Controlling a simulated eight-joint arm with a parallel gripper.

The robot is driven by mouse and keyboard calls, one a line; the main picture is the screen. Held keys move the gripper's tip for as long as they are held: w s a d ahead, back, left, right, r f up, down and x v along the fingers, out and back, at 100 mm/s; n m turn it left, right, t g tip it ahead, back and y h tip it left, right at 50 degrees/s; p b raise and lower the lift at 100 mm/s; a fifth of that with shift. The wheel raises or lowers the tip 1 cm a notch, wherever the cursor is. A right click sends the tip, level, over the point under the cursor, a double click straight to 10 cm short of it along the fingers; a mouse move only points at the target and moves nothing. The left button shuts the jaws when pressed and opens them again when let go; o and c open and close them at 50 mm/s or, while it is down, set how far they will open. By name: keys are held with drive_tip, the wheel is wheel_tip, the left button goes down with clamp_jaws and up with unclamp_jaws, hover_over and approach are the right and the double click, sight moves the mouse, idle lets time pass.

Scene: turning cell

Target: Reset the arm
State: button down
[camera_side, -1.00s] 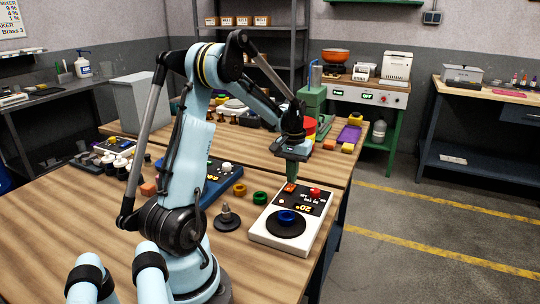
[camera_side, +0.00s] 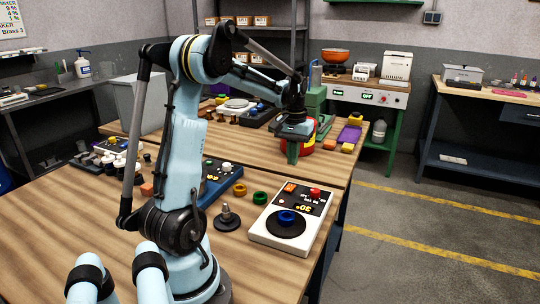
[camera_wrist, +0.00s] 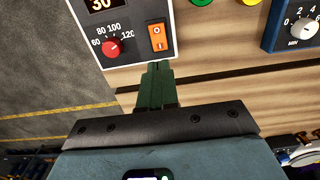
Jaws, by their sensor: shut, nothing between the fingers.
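My gripper (camera_side: 292,158) is shut and empty. In the side view its green fingers hang above the far part of the wooden table, behind and clear of the white control box (camera_side: 255,238). In the wrist view the closed fingers (camera_wrist: 158,66) point toward the box's orange rocker switch (camera_wrist: 157,37), with a gap in height that I cannot judge. The box also has a red knob (camera_wrist: 112,47), a lit display (camera_wrist: 101,4) reading 30, and a blue ring on a black disc (camera_side: 287,217).
A blue box (camera_side: 222,180) with a white dial stands left of the white box. A red container (camera_side: 308,138) stands close behind my gripper.

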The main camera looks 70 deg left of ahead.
drive_tip(key=s+d+r+m+t, duration=0.1)
drive_tip(key=s+d+m+t, duration=0.1)
drive_tip(key=d, duration=1.1)
drive_tip(key=s+d+r+m+t, duration=0.1)
drive_tip(key=d+m+t, duration=0.4)
drive_tip(key=d, duration=0.9)
drive_tip(key=shift+s+d+r+m, duration=0.15)
drive_tip(key=shift+s+r+m, duration=0.3)
drive_tip(key=shift+m, duration=0.55)
